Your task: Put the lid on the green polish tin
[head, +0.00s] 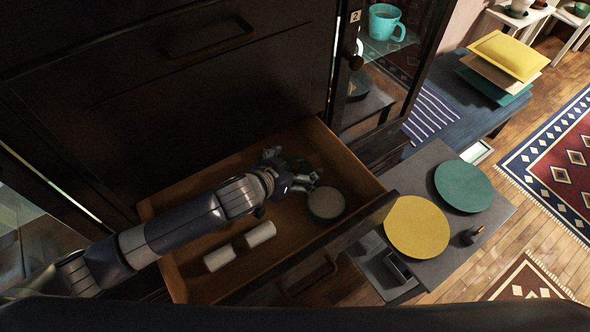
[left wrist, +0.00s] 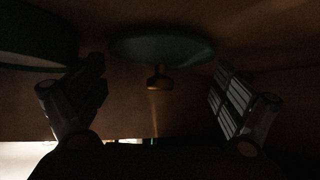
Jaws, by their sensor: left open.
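The round polish tin (head: 326,204) stands in the open wooden drawer, its top greyish and its side dark green. It shows at the upper left of the left wrist view (left wrist: 35,50). A green lid (left wrist: 178,50) with a small brass-coloured knob (left wrist: 160,78) shows ahead in the left wrist view. In the head view the lid (head: 303,164) is mostly hidden behind my gripper. My left gripper (head: 304,181) is inside the drawer, beside the tin. Its fingers are open, one on each side of the knob, with gaps visible. My right gripper is out of view.
The drawer walls (head: 350,155) surround my gripper. Right of the drawer, a grey table (head: 425,165) bears a yellow disc (head: 416,227), a green disc (head: 463,186) and a small dark object (head: 472,235).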

